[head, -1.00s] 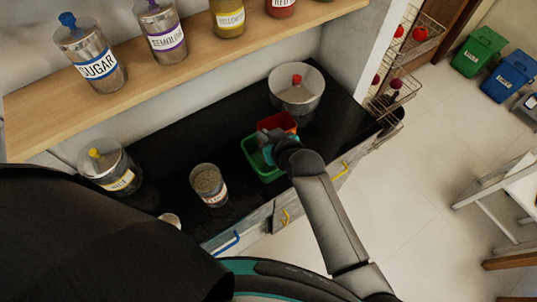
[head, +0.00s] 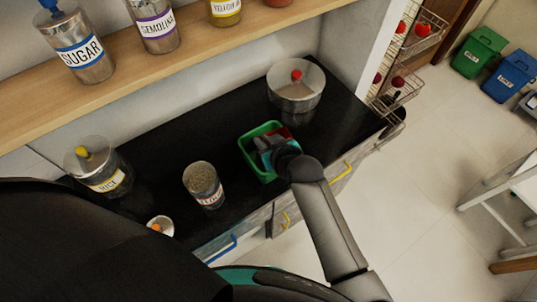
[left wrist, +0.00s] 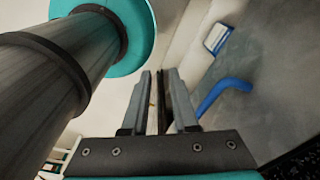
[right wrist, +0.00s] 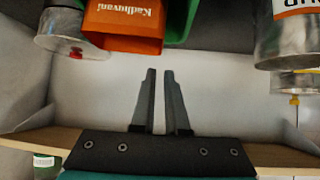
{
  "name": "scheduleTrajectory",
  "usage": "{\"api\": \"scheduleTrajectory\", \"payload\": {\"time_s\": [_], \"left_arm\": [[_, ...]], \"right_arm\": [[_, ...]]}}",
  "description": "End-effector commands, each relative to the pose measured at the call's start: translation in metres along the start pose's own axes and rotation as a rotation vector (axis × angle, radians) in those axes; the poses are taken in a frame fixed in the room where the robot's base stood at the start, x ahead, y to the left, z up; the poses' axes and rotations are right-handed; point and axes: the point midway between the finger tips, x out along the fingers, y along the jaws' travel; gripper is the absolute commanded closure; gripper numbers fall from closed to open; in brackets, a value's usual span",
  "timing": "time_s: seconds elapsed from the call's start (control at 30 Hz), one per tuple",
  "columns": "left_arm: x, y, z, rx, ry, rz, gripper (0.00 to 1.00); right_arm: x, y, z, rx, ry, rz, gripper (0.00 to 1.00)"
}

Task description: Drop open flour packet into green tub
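The green tub (head: 247,153) stands on the black counter. The orange-red flour packet (head: 286,133) shows partly at the tub's far right, behind my right gripper (head: 262,144). In the right wrist view the open packet (right wrist: 123,22), lettered "Kadhuvani", sits against the green tub (right wrist: 183,22), its mouth end facing my fingers. My right gripper (right wrist: 162,72) is slightly open, with a narrow empty gap. The packet is apart from its fingertips in that picture. My left gripper (left wrist: 158,75) is slightly open and empty beside a grey cabinet front; it does not show in the head view.
A flour can (head: 204,184) stands left of the tub. A rice can (head: 98,166) is farther left, and a large pot (head: 296,88) is behind right. A wooden shelf (head: 150,75) with labelled jars overhangs the counter's back. A blue handle (left wrist: 220,95) is near my left gripper.

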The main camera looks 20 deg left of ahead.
Motion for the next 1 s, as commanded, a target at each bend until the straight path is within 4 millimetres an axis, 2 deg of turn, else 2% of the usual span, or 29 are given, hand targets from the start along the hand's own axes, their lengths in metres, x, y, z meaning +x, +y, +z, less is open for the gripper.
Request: {"api": "scheduleTrajectory", "payload": {"time_s": [0.03, 0.2, 0.57, 0.77, 1.0], "left_arm": [[0.000, -0.001, -0.001, 0.000, 0.001, -0.001, 0.73], [0.000, -0.001, -0.001, -0.001, 0.002, -0.001, 0.73], [-0.001, -0.001, -0.002, -0.001, 0.003, -0.002, 0.73], [-0.006, -0.001, -0.003, -0.001, 0.003, -0.002, 0.73], [-0.013, -0.001, -0.004, 0.000, 0.004, -0.001, 0.73]], "right_arm": [[0.000, 0.000, 0.000, 0.000, 0.000, 0.000, 0.81], [0.000, 0.000, 0.001, 0.001, -0.002, 0.000, 0.62], [-0.003, 0.000, 0.003, 0.002, -0.006, -0.001, 0.62], [-0.023, 0.000, 0.002, 0.001, -0.004, 0.000, 0.62], [-0.058, 0.000, 0.002, 0.000, -0.004, 0.000, 0.62]]}}
